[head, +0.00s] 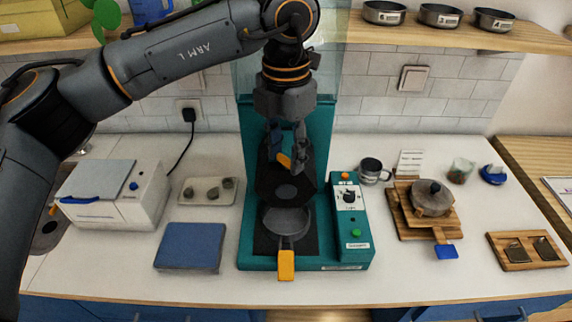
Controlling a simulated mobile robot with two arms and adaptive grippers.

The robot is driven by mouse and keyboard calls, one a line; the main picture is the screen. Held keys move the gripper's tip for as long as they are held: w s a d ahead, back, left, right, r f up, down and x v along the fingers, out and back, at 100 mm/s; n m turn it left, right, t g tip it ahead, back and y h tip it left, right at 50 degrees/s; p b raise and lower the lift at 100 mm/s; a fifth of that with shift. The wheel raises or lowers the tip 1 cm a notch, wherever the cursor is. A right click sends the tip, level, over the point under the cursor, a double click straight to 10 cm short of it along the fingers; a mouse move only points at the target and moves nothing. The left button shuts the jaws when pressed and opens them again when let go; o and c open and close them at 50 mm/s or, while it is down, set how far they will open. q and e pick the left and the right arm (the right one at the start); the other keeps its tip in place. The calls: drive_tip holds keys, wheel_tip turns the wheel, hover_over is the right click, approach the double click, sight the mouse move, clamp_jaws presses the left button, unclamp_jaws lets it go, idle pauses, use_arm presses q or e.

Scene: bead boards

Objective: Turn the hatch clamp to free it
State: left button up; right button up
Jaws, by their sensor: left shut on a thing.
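A teal machine (252,225) stands in the middle of the counter. It has a dark hexagonal part (287,190) over a round grey dish (286,221). My left gripper (286,162) points down in front of the machine's back column. It is shut on a small orange lever (284,160), just above the dark hexagonal part. I cannot tell for sure that this lever is the hatch clamp. The fingers hide part of it. Another orange handle (286,265) sticks out at the machine's front. My right gripper is not in view.
The control box (351,220) with a knob is at the machine's right. A white appliance (115,195), a blue pad (191,246) and a tray (188,192) are left. A mug (371,170) and a wooden stand (405,222) are right. The front counter edge is mostly clear.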

sight(286, 158)
use_arm(q)
drive_tip(key=n+b, duration=0.3)
drive_tip(key=n, duration=0.1)
drive_tip(key=shift+f+n+b, duration=0.2)
drive_tip(key=shift+n+b, duration=0.1)
drive_tip(key=shift+b, duration=0.1)
drive_tip(key=shift+r+n+b, duration=0.15)
drive_tip(key=shift+n+b, duration=1.25)
drive_tip(key=shift+n, duration=0.9)
drive_tip(key=o, duration=1.2)
drive_tip(key=shift+c, duration=0.2)
drive_tip(key=shift+r, duration=0.1)
wheel_tip(286, 158, up, 12)
